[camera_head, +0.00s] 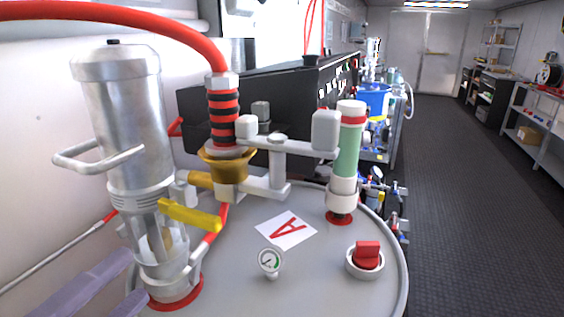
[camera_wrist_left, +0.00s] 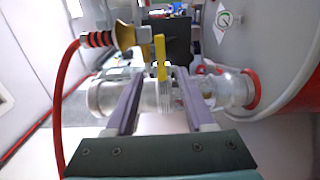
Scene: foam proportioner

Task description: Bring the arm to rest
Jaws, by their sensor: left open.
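My left gripper (camera_head: 128,278) shows at the lower left of the head view as two purple fingers, beside the lower part of a silver cylinder (camera_head: 120,110). It is open. In the left wrist view the two fingers of the left gripper (camera_wrist_left: 158,76) stand apart with the clear lower section of the cylinder (camera_wrist_left: 222,90) running across behind them. Nothing is gripped; whether a finger touches the cylinder I cannot tell. A yellow lever (camera_head: 190,215) sticks out from the cylinder, and it lies between the fingers in the wrist view (camera_wrist_left: 160,58). My right gripper is in neither view.
A red hose (camera_head: 150,20) arches above the cylinder. The aisle floor (camera_head: 470,220) at right is clear.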

